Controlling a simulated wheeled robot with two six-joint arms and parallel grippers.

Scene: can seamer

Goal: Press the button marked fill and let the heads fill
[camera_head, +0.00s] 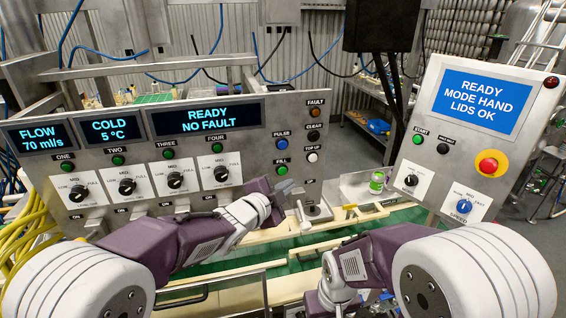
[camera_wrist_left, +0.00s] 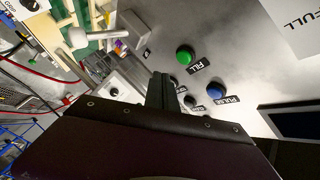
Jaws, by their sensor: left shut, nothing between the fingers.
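The green fill button (camera_head: 281,170) sits on the left control panel (camera_head: 245,150), below the blue pulse button (camera_head: 283,144). In the left wrist view the fill button (camera_wrist_left: 184,56) is just beyond and to the right of my fingertips, with its FILL label beside it. My left gripper (camera_head: 288,186) is shut and empty, close to the panel just below the fill button. In the left wrist view its dark fingers (camera_wrist_left: 162,88) point toward the panel; whether they touch it I cannot tell. The panel display (camera_head: 208,115) reads READY, NO FAULT. My right gripper is out of sight.
A white top up button (camera_head: 312,157) is right of fill. Several knobs with green lamps line the panel's left part. A lever (camera_head: 303,212) stands below the buttons.

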